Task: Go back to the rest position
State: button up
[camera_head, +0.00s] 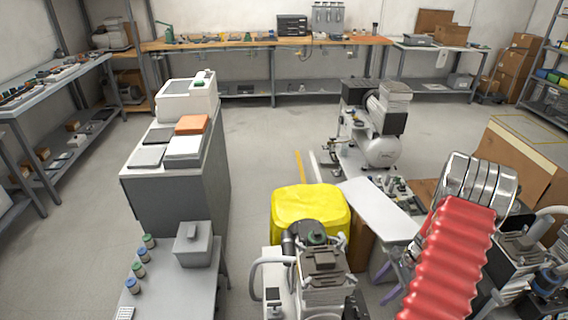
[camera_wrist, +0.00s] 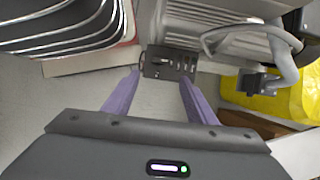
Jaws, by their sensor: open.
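My gripper (camera_wrist: 159,77) shows in the wrist view as two purple fingers spread well apart, with nothing held between them. A small black box with switches (camera_wrist: 168,63) lies beyond the fingertips, on or beside a grey finned machine (camera_wrist: 215,35) with a curved grey hose. In the head view, purple finger parts (camera_head: 387,288) show at lower right, below a pale panel. They are partly hidden, and the fingertips cannot be made out there.
A yellow bag or cover (camera_head: 305,210) and a compressor (camera_head: 325,268) stand close left of the gripper. A red ribbed part (camera_head: 450,262) with silver rings is at right. Another compressor (camera_head: 380,135) stands behind. A grey cabinet (camera_head: 170,195) is at left; floor between is open.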

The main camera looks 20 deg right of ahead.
jog(key=w+a+r+n+h, duration=0.1)
jog(key=w+a+r+n, duration=0.2)
jog(key=a+r, duration=0.45)
jog(key=w+a+r+n+h, duration=0.15)
jog(key=a+r+n, duration=0.25)
jog(key=r, duration=0.7)
jog(key=w+a+r+n+h, duration=0.1)
jog(key=w+a+r+n, duration=0.2)
jog(key=a+r, duration=0.45)
jog(key=s+a+r+n+t, duration=0.4)
jog(key=s+a+r+n, duration=0.7)
jog(key=s+a+r, duration=0.2)
jog(key=a+r, duration=0.2)
jog(key=a, duration=0.2)
jog(key=shift+a+h, duration=0.3)
jog(key=shift+h, duration=0.05)
